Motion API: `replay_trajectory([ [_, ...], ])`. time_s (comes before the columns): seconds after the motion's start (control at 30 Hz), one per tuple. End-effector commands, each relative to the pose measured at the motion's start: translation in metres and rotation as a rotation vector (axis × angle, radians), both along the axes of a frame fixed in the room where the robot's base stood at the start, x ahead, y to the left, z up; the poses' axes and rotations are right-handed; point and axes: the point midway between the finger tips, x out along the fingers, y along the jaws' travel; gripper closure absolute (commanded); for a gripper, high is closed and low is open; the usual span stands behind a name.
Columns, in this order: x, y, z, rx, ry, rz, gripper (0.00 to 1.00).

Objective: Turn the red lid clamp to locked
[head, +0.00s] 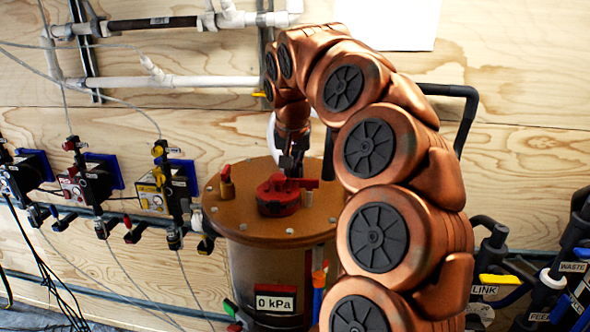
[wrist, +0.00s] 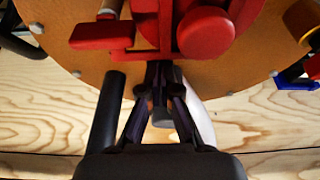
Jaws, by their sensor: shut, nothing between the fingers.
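The red lid clamp (head: 277,199) sits on the brown round lid (head: 237,222) of a vessel, near its middle. In the wrist view the clamp shows at the top, with a round red knob (wrist: 205,33) and a flat red bar (wrist: 102,36) on the left. My gripper (head: 291,170) points down at the clamp's far side. In the wrist view its fingertips (wrist: 160,70) are together and empty, at the clamp's near edge. I cannot tell whether they touch it. No lock marking is readable.
A red and brass fitting (head: 226,183) stands on the lid's left. A gauge reading 0 kPa (head: 276,301) is on the vessel's front. Valves (head: 155,190) line the wall at left. A black pipe (wrist: 108,105) rises beside my gripper. Labelled pipes (head: 560,280) stand at right.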

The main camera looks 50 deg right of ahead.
Motion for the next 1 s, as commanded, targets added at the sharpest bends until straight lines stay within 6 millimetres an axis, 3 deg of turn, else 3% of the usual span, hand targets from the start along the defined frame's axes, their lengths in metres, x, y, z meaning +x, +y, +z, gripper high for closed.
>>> replay_trajectory([
  [0.53,-0.004,0.012,-0.003,0.009,0.008,0.071,1.00],
  [1.0,-0.010,-0.004,-0.006,0.013,0.016,0.066,1.00],
])
